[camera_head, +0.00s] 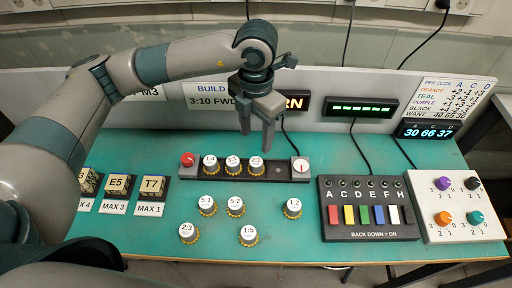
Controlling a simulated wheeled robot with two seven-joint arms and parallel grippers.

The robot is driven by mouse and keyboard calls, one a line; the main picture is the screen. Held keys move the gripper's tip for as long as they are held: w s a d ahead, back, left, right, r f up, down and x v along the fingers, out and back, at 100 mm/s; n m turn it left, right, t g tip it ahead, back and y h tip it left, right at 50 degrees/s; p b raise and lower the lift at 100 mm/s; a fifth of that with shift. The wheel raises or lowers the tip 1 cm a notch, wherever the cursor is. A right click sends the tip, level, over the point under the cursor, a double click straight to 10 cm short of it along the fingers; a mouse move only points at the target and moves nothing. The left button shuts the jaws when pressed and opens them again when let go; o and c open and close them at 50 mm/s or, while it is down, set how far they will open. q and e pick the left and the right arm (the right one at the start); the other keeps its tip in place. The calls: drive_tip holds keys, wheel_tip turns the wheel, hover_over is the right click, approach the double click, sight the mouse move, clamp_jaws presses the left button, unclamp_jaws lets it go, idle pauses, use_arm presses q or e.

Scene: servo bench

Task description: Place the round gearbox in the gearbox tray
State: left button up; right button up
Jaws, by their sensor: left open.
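Several round gearboxes with white numbered tops and yellow toothed rims are on the green bench. The loose ones are 5:1 (207,205), 5:2 (235,206), 1:2 (293,208), 2:3 (188,233) and 1:5 (249,235). A long black tray (280,176) behind them holds three gearboxes in a row, 2:1 (256,166) being the rightmost. A bare place lies between 2:1 and the white dial. My left gripper (257,138) is open and empty, pointing down above the tray near 2:1. My right gripper is out of view.
A red knob (188,160) and a white dial (300,165) end the tray. A black switch box (368,232) and a white knob panel (458,235) stand right. Blocks E5 (117,186) and T7 (152,187) sit left. Signs and displays line the back. The front middle is clear.

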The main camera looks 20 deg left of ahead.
use_arm(q)
drive_tip(key=shift+r, duration=0.85)
